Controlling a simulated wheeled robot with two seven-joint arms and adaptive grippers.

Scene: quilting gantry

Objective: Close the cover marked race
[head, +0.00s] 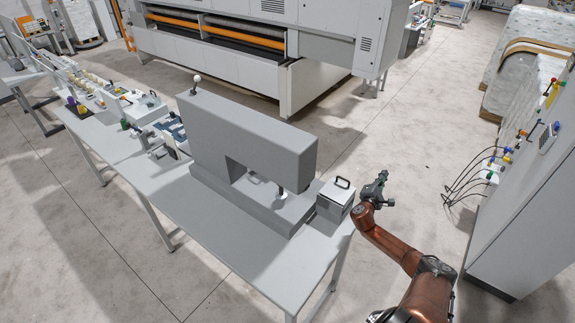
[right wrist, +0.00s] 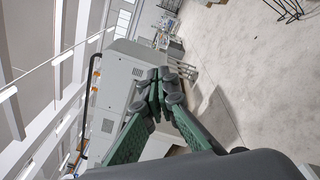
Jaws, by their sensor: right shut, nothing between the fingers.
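A grey sewing machine (head: 250,140) stands on the table. Beside its right end, at the table's corner, is a small light grey box (head: 334,207) whose top panel carries a black handle (head: 342,182). No word "race" is legible on any cover, and I cannot tell whether this panel is the one named or how far it is shut. My right gripper (head: 381,178) is just right of the box, apart from it and past the table edge. In the right wrist view its fingers (right wrist: 164,78) are together and empty. My left gripper is out of view.
The grey table (head: 235,245) has bare space in front of the machine. Small parts and another handled box (head: 146,106) crowd its far left. A grey cabinet (head: 530,210) with cables stands at right. A large quilting machine (head: 300,50) is behind; floor between is open.

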